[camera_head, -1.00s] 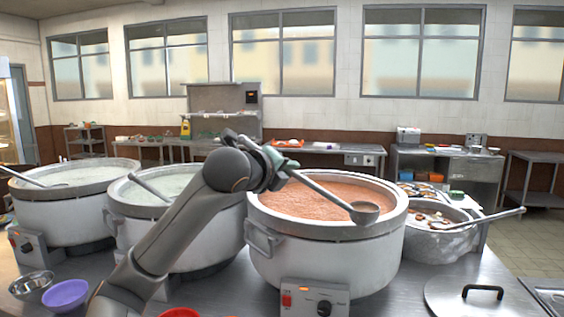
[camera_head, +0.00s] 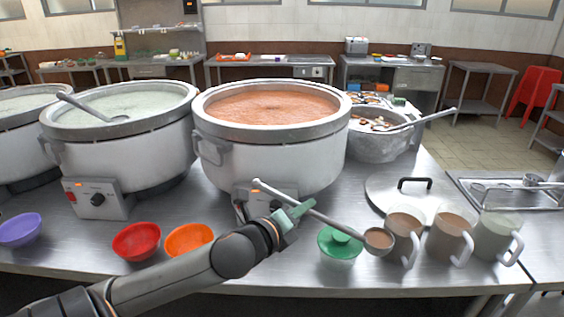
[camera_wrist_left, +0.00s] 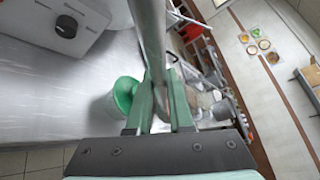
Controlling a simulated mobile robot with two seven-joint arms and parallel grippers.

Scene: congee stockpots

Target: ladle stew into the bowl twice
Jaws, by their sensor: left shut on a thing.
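My left gripper (camera_head: 293,213) is shut on the handle of a metal ladle (camera_head: 335,224). The ladle slants down to the right, and its cup (camera_head: 379,239) holds something brownish. The cup is just right of a green bowl (camera_head: 338,247), in front of a mug; its exact height above the table is hard to judge. The big pot of orange-red stew (camera_head: 272,107) stands behind the gripper. In the left wrist view the ladle handle (camera_wrist_left: 150,35) runs between the fingers, with the green bowl (camera_wrist_left: 125,93) beyond. My right gripper is not in view.
Several mugs (camera_head: 447,238) stand right of the green bowl, close to the ladle cup. A lid (camera_head: 400,200) lies behind them. Red (camera_head: 137,241), orange (camera_head: 189,240) and purple (camera_head: 20,230) bowls line the front left. A smaller pot (camera_head: 378,145) stands right of the stew pot.

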